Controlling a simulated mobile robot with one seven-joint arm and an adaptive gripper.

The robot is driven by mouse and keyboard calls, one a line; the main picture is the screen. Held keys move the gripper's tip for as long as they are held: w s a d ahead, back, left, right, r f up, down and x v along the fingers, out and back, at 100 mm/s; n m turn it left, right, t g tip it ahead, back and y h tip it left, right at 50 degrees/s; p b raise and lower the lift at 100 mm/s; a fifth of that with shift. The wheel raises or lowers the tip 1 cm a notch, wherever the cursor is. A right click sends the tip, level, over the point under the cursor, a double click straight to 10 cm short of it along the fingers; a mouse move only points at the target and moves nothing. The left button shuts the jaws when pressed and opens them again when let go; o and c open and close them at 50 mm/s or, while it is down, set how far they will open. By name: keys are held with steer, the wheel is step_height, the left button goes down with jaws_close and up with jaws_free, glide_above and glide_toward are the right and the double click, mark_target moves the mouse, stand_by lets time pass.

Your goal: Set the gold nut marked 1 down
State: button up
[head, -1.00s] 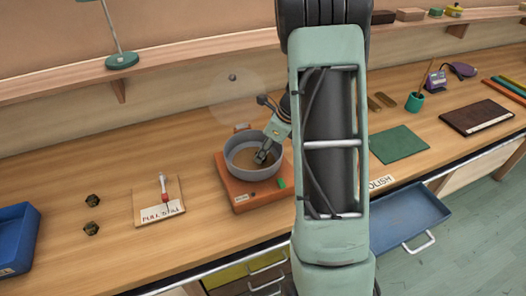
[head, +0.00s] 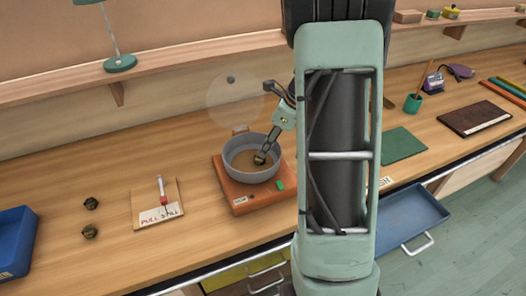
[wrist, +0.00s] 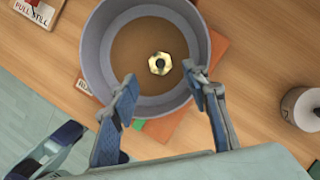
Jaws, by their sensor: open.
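A gold hexagonal nut (wrist: 160,63) lies on the brown floor of a round grey pan (wrist: 95,48); I cannot read a mark on it. The pan, also in the head view (head: 232,165), stands on an orange base (head: 230,192). My gripper (wrist: 159,74) is open, its two blue-tipped fingers apart over the near part of the pan. The nut shows just beyond and between the fingertips, with nothing gripped. In the head view my gripper (head: 262,155) reaches into the pan from the upper right; the nut is hard to separate from it there.
Two dark nuts (head: 91,203) (head: 90,231) lie on the bench at left, beside a board (head: 150,215) with a red-handled thing and a "PULL STILL" label. A blue tray (head: 18,240) stands far left. A blue drawer (head: 412,215) is open at right.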

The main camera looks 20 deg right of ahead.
steer(key=v, duration=0.6)
stand_by(0.3)
